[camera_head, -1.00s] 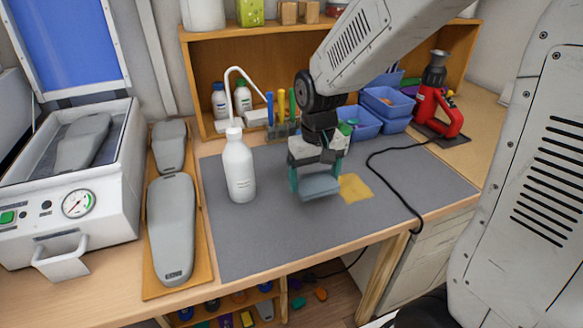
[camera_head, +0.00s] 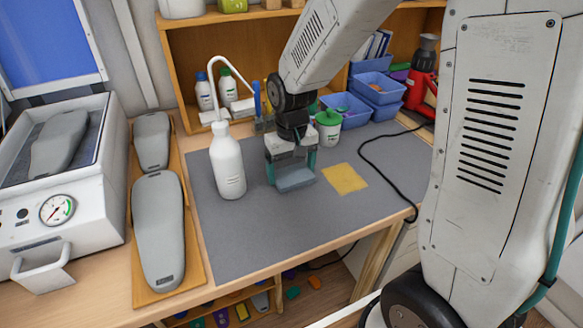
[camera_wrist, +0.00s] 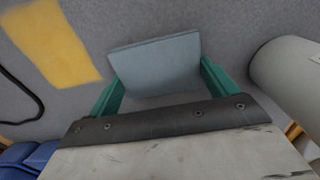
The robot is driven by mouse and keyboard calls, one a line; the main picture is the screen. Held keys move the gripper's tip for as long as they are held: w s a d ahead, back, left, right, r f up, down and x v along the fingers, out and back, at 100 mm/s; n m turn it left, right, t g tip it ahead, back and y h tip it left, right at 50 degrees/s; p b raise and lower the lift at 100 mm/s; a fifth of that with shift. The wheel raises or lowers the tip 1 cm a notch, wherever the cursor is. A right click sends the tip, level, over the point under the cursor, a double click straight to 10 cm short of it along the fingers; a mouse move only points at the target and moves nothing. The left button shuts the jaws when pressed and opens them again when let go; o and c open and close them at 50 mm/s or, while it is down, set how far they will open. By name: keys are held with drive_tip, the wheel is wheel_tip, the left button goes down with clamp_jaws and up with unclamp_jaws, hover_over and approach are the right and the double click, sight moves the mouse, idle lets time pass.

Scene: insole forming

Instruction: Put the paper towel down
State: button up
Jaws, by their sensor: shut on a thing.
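The paper towel is a folded blue-grey pad (camera_head: 295,180). It is between the teal fingers of my gripper (camera_head: 292,172), which is shut on it. In the head view the pad is low over the grey mat (camera_head: 240,245), to the right of the white wash bottle. Whether its underside touches the mat I cannot tell. In the wrist view the pad (camera_wrist: 157,62) spans the space between both fingertips (camera_wrist: 160,82), with grey mat around it.
A white wash bottle (camera_head: 228,165) stands close to the left of my gripper. A yellow cloth (camera_head: 345,179) lies flat to the right. The mat's front part is clear.

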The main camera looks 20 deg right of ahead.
sight(291, 173)
drive_tip(key=shift+s+f, duration=0.1)
drive_tip(key=shift+f, duration=0.15)
drive_tip(key=o, duration=0.8)
drive_tip(key=shift+s+f, duration=0.15)
drive_tip(key=shift+f, duration=0.05)
wheel_tip(291, 173, up, 12)
drive_tip(key=s+d+r, duration=0.1)
drive_tip(key=s+r, duration=0.1)
drive_tip(key=s, duration=0.9)
drive_tip(key=s+d+r+t, duration=0.1)
drive_tip(key=s+d+r, duration=0.1)
drive_tip(key=s, duration=0.9)
drive_tip(key=shift+s+r, duration=0.25)
drive_tip(key=shift+r, duration=0.6)
